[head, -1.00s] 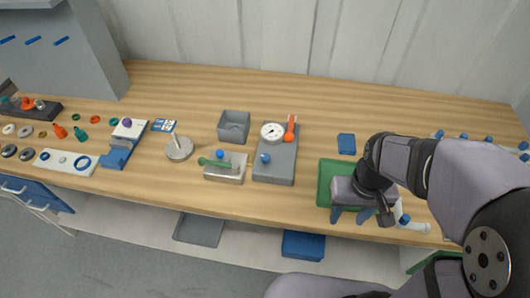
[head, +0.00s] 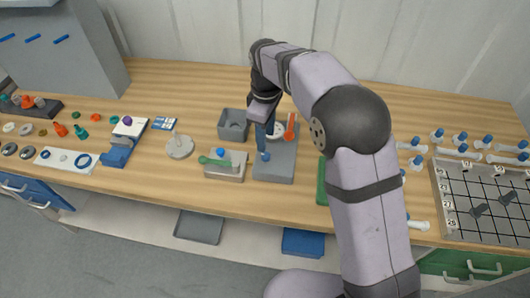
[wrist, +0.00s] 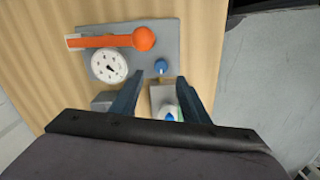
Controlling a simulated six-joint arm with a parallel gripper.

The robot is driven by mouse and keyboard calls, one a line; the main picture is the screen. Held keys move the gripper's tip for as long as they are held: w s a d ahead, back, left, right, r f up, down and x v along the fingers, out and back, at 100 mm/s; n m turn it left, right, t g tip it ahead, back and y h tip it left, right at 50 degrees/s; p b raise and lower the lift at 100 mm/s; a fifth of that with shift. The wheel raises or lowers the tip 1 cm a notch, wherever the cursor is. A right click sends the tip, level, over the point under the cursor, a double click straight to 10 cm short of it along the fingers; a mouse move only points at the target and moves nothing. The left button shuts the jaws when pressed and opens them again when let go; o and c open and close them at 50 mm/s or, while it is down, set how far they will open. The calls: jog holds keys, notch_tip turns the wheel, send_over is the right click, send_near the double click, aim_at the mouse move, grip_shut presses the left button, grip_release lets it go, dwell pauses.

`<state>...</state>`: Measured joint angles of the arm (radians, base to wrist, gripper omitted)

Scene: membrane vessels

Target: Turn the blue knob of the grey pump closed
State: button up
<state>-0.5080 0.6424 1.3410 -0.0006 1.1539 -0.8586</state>
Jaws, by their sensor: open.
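The grey pump (head: 276,172) is a flat grey block on the bench. It carries a white dial gauge (wrist: 109,66) and an orange lever with a round end (wrist: 120,40). Its blue knob (wrist: 161,66) sits near one edge of the block in the wrist view; it also shows in the head view (head: 265,157). My gripper (wrist: 158,88) is open with blue fingers pointing down over the pump. In the wrist view the knob lies just beyond the fingertips, between their lines. I cannot tell the remaining height. The fingers partly hide the gauge in the head view.
Left of the pump is a small grey block with a green handle (head: 214,162) and another blue knob (head: 220,152). A grey open box (head: 232,125) stands behind it. A round stand (head: 179,148) is further left. A green tray (head: 322,185) is right, partly behind my arm.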

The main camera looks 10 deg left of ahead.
aim_at(265, 154)
jog(key=shift+s+f, duration=0.15)
jog(key=shift+f, duration=0.05)
jog(key=shift+f+p, duration=1.3)
jog(key=shift+f, duration=2.2)
jog(key=shift+c, duration=0.4)
jog(key=c, duration=1)
